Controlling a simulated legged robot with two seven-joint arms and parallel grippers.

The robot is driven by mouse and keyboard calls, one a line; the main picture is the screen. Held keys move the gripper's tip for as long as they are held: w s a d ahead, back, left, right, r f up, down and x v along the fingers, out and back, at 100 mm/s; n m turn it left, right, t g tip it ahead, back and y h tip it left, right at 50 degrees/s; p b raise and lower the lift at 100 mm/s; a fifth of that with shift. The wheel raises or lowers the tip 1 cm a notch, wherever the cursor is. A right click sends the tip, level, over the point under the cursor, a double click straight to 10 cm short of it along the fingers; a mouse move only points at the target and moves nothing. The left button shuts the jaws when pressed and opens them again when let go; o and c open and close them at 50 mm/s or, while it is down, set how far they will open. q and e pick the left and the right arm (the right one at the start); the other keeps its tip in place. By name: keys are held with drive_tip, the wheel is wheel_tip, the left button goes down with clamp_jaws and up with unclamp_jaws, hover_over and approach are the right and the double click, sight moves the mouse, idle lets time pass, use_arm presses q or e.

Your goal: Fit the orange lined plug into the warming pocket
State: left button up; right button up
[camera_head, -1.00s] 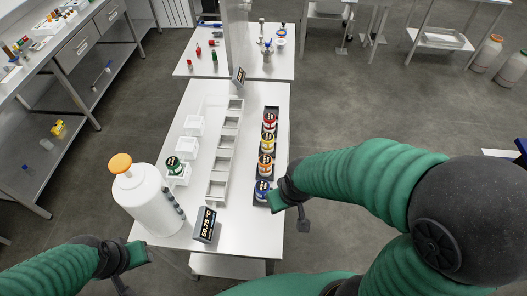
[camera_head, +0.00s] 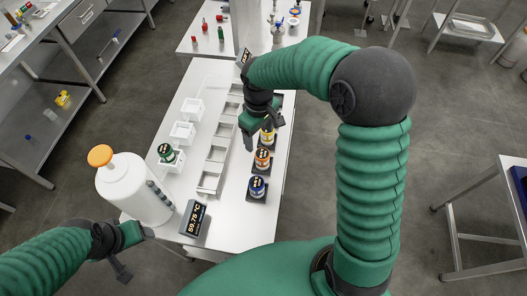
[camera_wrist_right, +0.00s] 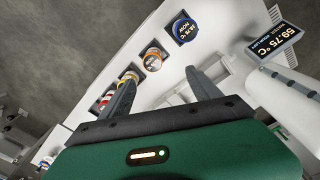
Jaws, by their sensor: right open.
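The orange lined plug (camera_head: 262,158) stands in the dark rack on the right of the white table, between the blue and yellow plugs. It also shows in the right wrist view (camera_wrist_right: 153,58), beyond the fingertips and apart from them. My right gripper (camera_head: 263,131) is open and empty above the rack near the yellow plug (camera_head: 268,137), and hides the plugs farther back. A row of grey open pockets (camera_head: 209,182) runs along the table's middle; I cannot tell which is the warming pocket. My left gripper (camera_head: 136,235) hangs at the near left; its jaws are unclear.
The blue plug (camera_head: 257,187) is nearest in the rack. A green plug (camera_head: 166,153) sits in a white box. A white tank (camera_head: 130,188) with an orange cap and a temperature display (camera_head: 194,218) stand at the table's near end.

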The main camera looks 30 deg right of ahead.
drive_tip(key=w, duration=0.2)
drive_tip(key=p, duration=0.2)
hover_over(262, 153)
drive_tip(key=shift+n, duration=0.4)
drive_tip(key=f, duration=1)
drive_tip(key=shift+w, duration=0.2)
drive_tip(key=f+p, duration=0.1)
drive_tip(key=f, duration=0.2)
drive_tip(key=f+p, duration=0.1)
drive_tip(key=shift+s+a+f+p, duration=0.15)
drive_tip(key=shift+s+f+p, duration=0.1)
drive_tip(key=shift+f+p, duration=0.1)
drive_tip(key=shift+f, duration=0.45)
drive_tip(key=shift+w, duration=0.1)
drive_tip(key=shift+c, duration=0.7)
drive_tip(key=shift+d+f, duration=0.1)
drive_tip(key=shift+d, duration=0.15)
drive_tip(key=c, duration=1)
use_arm(q)
drive_tip(key=r, duration=0.4)
drive_tip(key=shift+a+r, duration=0.35)
drive_tip(key=shift+r, duration=0.05)
use_arm(e)
drive_tip(key=shift+a, duration=0.15)
clamp_jaws()
